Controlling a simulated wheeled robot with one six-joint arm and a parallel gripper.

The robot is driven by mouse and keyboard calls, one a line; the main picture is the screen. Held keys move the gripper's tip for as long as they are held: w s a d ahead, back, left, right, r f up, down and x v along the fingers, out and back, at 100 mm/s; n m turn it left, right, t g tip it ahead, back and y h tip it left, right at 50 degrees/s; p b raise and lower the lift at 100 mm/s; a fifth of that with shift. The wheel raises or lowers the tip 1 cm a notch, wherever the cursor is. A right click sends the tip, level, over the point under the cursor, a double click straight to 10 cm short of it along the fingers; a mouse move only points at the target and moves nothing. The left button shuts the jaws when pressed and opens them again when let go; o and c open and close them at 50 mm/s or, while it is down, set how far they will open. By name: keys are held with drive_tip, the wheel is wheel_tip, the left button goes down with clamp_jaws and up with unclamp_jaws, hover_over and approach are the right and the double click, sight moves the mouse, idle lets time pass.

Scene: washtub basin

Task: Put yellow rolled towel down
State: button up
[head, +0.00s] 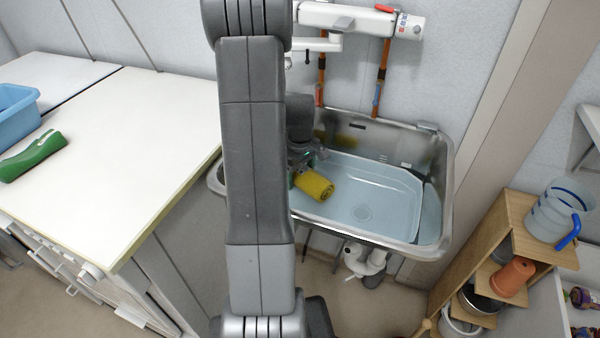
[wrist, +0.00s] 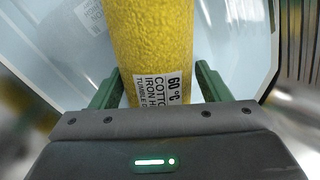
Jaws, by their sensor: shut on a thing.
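The yellow rolled towel (head: 315,185) shows in the head view over the left part of the sink, above or in a pale blue tub (head: 368,195). In the wrist view the towel (wrist: 152,40) runs up from between the fingers, with a white care label on it. My gripper (wrist: 158,90) has its green fingers on both sides of the towel and is shut on it. In the head view my gripper (head: 298,170) is partly hidden behind my arm. I cannot tell whether the towel touches the tub's floor.
The metal sink (head: 437,180) surrounds the tub, with a tap unit (head: 360,20) on the wall above. A white counter (head: 120,130) at left holds a green object (head: 35,155) and a blue bin (head: 15,110). A wooden shelf (head: 470,250) stands at right.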

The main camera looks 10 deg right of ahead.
drive_tip(key=shift+f, duration=0.2)
drive_tip(key=o, duration=1.1)
drive_tip(key=shift+r, duration=0.1)
wheel_tip(320, 180, up, 13)
drive_tip(key=shift+r+p, duration=0.1)
drive_tip(key=shift+p, duration=1.05)
wheel_tip(320, 180, down, 13)
drive_tip(key=shift+f+b, duration=0.15)
drive_tip(key=shift+b, duration=1.05)
drive_tip(key=shift+r+p, duration=0.35)
drive_tip(key=shift+r, duration=0.15)
